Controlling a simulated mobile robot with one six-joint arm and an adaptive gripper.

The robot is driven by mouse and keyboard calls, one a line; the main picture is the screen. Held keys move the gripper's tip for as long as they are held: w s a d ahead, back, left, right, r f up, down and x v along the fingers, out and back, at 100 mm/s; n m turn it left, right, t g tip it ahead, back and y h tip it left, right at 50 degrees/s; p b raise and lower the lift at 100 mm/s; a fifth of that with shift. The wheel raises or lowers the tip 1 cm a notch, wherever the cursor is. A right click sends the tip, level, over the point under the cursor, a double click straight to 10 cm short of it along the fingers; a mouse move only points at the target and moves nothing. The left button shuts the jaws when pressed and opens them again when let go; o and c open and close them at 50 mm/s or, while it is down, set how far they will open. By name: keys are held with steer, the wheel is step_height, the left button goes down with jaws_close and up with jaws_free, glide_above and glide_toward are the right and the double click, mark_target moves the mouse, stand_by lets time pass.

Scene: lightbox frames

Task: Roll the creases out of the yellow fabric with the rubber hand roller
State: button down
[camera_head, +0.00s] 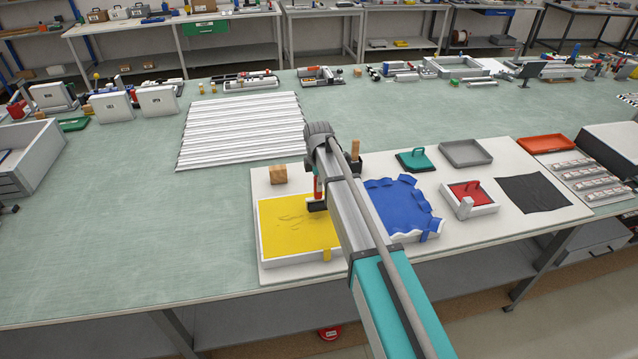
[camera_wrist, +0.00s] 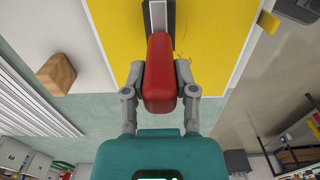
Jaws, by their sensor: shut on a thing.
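The yellow fabric (camera_head: 285,238) is stretched over a shallow white frame on the white board, with a few small creases near its middle right. It fills much of the upper wrist view (camera_wrist: 120,35), where faint creases show right of the roller. My gripper (camera_wrist: 160,82) is shut on the red handle of the hand roller (camera_wrist: 160,60). The roller's dark end (camera_head: 316,206) is over the right part of the fabric; I cannot tell whether it touches. In the head view my arm hides most of the gripper and the fabric's right edge.
A wooden block (camera_head: 278,175) stands on the board behind the fabric. A yellow tab (camera_head: 327,254) sticks out at the frame's front. To the right are crumpled blue fabric (camera_head: 402,207), a red panel (camera_head: 470,192) and a black cloth (camera_head: 533,193). White ribbed sheets (camera_head: 243,130) lie behind.

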steer(key=shift+f+b, duration=0.9)
steer(key=shift+f, duration=0.05)
stand_by(0.4)
steer(key=shift+a, duration=0.1)
steer(key=shift+s+a+r, duration=0.1)
steer(key=shift+s+a, duration=0.15)
steer(key=shift+a, duration=0.6)
steer(key=shift+s+a+r, duration=0.1)
steer(key=shift+s+a, duration=0.15)
steer(key=shift+a, duration=0.55)
steer(key=shift+s+a+f, duration=0.1)
steer(key=shift+s+a, duration=0.2)
steer(key=shift+a, duration=0.6)
steer(key=shift+s+a+f, duration=0.1)
steer(key=shift+s+a, duration=0.15)
steer(key=shift+a, duration=0.75)
steer(key=shift+s+a+r, duration=0.1)
steer(key=shift+s+a, duration=0.15)
steer(key=shift+a, duration=0.55)
steer(key=shift+s+a, duration=0.2)
steer(key=shift+a, duration=0.7)
